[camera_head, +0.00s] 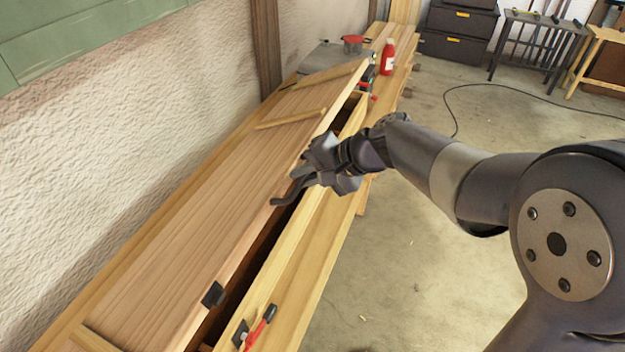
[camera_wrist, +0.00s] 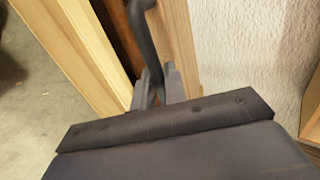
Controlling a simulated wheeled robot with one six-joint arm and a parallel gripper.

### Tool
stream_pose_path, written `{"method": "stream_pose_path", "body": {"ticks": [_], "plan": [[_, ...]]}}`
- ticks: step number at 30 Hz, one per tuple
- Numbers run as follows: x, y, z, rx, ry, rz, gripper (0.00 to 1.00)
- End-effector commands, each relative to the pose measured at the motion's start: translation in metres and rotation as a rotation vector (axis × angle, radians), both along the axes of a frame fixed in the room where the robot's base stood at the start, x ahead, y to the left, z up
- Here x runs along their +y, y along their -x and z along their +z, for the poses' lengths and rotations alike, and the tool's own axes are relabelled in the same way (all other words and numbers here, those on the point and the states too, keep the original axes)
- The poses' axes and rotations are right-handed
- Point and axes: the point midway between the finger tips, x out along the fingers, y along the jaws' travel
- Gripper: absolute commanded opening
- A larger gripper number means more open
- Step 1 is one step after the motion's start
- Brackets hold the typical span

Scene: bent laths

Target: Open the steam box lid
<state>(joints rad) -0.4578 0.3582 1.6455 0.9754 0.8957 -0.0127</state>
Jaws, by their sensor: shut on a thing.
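The steam box (camera_head: 285,262) is a long wooden box along the wall. Its plank lid (camera_head: 215,175) is tilted up a little along the front, and a dark gap shows between lid and front wall. A dark bent handle (camera_head: 284,200) is on the lid's front edge. My gripper (camera_head: 303,180) is at the handle, and its jaws are shut on it. In the wrist view the handle (camera_wrist: 145,38) runs down between the two fingers (camera_wrist: 158,85). The exact contact is partly hidden by the fingers.
A red-handled clamp (camera_head: 262,325) and a black catch (camera_head: 213,295) sit at the near end. A red bottle (camera_head: 388,58) stands at the far end. Black cases (camera_head: 458,30) stand at the back. A cable (camera_head: 520,88) lies on the otherwise open floor at right.

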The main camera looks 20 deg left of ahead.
Motion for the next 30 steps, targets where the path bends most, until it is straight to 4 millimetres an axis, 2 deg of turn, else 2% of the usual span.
{"method": "stream_pose_path", "body": {"ticks": [1,7,16,26,30], "plan": [[0.002,0.000,0.007,-0.001,-0.001,0.001,0.00],[0.007,-0.001,0.016,0.000,-0.001,0.000,0.00],[0.033,-0.003,0.057,-0.002,-0.001,0.001,0.00],[0.047,-0.004,0.072,-0.002,-0.002,0.000,0.00],[0.062,-0.005,0.085,-0.003,-0.002,0.003,0.00]]}}
